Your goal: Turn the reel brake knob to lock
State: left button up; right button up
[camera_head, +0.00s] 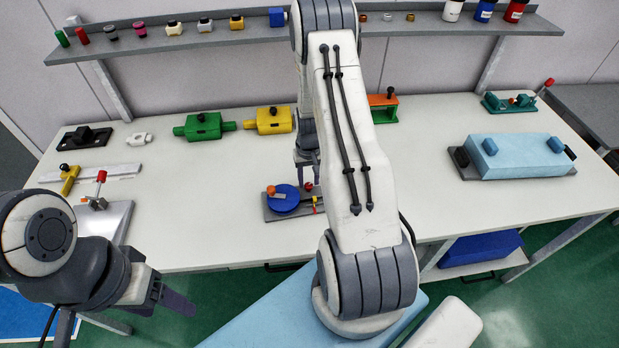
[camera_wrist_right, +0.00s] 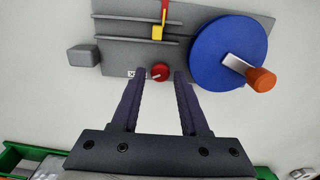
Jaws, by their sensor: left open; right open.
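The reel unit is a grey plate (camera_head: 275,215) on the table with a blue reel (camera_head: 283,200) and an orange crank handle (camera_head: 271,189). The red brake knob (camera_head: 308,187) sits at the plate's edge. My right gripper (camera_head: 308,176) is over that edge, pointing down and open. In the right wrist view the knob (camera_wrist_right: 160,72), with a small pale mark, lies between the tips of my right gripper (camera_wrist_right: 159,74), with gaps on both sides. I cannot tell whether the tips are down at its height. My left gripper (camera_head: 175,298) is open, away at the lower left.
On the plate are a yellow block with a red lever (camera_wrist_right: 159,28) and thin rails. Yellow (camera_head: 272,121) and green (camera_head: 204,127) blocks stand behind. A light blue box (camera_head: 515,157) is at the right. The table's front middle is clear; my right arm hides part.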

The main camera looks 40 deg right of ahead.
jog(key=shift+f, duration=0.65)
grip_shut()
jog(key=shift+f+n+b, duration=0.1)
jog(key=shift+n+b, duration=0.2)
jog(key=shift+b, duration=0.1)
grip_release()
jog(key=shift+r, duration=0.25)
